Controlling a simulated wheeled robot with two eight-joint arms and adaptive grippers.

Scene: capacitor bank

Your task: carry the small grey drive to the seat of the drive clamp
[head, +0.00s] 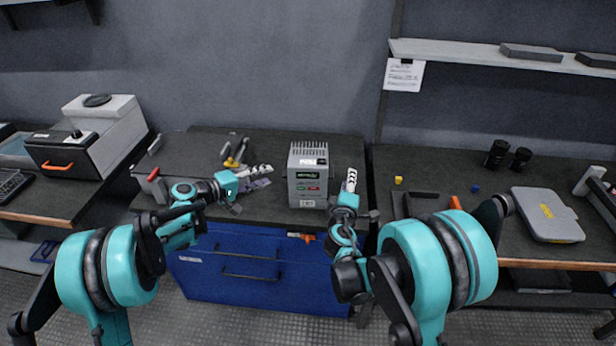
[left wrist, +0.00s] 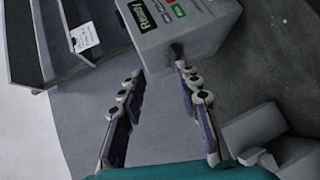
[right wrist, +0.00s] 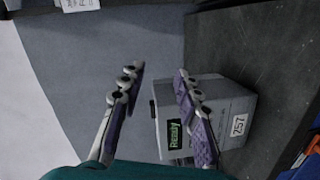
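The small grey drive (head: 306,187) stands upright on the dark bench, with a finned top, a small display and a label on its front. My left gripper (head: 263,175) is open and empty to the left of it. In the left wrist view the drive (left wrist: 185,28) lies just beyond the open fingertips (left wrist: 158,73). My right gripper (head: 351,180) is to the right of the drive. In the right wrist view its fingers (right wrist: 159,72) are apart, and the right finger overlaps the drive (right wrist: 215,105); contact cannot be told. I cannot surely identify the drive clamp.
A red-handled device (head: 153,179) stands at the bench's left end; yellow-handled tools (head: 235,158) lie behind my left gripper. Blue drawers (head: 250,275) are below. A grey case (head: 547,215), black cylinders (head: 497,152) and a small yellow block (head: 398,180) are on the right bench.

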